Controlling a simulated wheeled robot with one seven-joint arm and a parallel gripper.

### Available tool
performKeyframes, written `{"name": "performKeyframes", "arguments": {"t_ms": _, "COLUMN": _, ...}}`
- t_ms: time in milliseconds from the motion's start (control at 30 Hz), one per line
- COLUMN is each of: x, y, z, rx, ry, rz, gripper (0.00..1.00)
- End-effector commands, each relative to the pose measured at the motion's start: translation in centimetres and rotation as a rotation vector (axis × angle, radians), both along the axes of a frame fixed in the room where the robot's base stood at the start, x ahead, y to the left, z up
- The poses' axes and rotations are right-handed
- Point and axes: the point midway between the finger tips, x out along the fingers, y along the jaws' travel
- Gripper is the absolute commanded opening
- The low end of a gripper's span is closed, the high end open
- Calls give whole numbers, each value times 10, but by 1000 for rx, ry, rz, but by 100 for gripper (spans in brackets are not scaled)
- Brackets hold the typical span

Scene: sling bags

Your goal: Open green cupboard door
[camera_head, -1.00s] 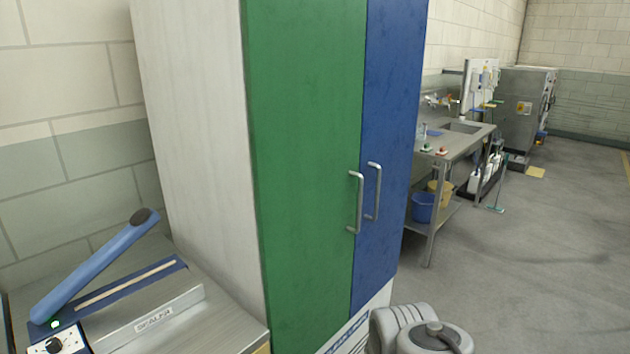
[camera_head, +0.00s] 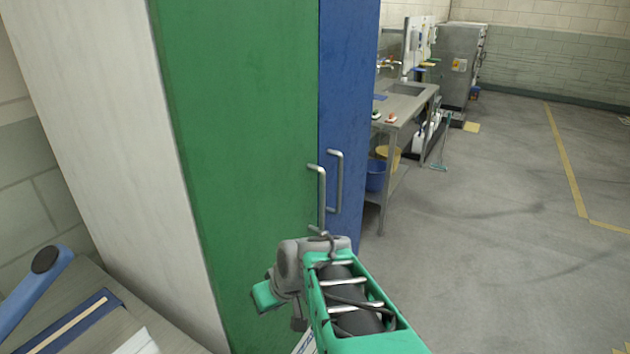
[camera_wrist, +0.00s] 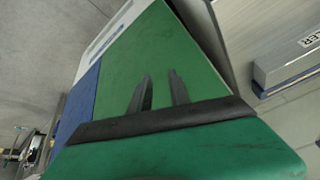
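The green cupboard door (camera_head: 240,130) is shut and fills the middle left of the head view. Its silver bar handle (camera_head: 321,198) is upright near the door's right edge. My arm stands in front of the door's lower right part, just below the handle in the picture. In the wrist view, the two dark fingers of my gripper (camera_wrist: 159,75) are apart with nothing between them, in front of the green door (camera_wrist: 190,55). The handle does not show in the wrist view. The fingers are hidden in the head view.
The blue door (camera_head: 348,90) with its own handle (camera_head: 336,182) adjoins on the right, also shut. A sealer bench (camera_head: 75,330) stands at lower left, close to the cupboard. A sink table (camera_head: 410,105) with buckets is beyond. The floor at right is open.

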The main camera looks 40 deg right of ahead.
Motion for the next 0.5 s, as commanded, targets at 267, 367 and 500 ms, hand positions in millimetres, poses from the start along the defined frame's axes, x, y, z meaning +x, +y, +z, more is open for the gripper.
{"name": "performKeyframes", "arguments": {"t_ms": 267, "x": 64, "y": -142, "z": 70, "rx": -9, "ry": -688, "rz": -73, "gripper": 23}}
{"name": "performKeyframes", "arguments": {"t_ms": 367, "x": 59, "y": -189, "z": 113, "rx": -146, "ry": -915, "rz": -118, "gripper": 23}}
{"name": "performKeyframes", "arguments": {"t_ms": 500, "x": 42, "y": -228, "z": 148, "rx": -276, "ry": -1069, "rz": -186, "gripper": 23}}
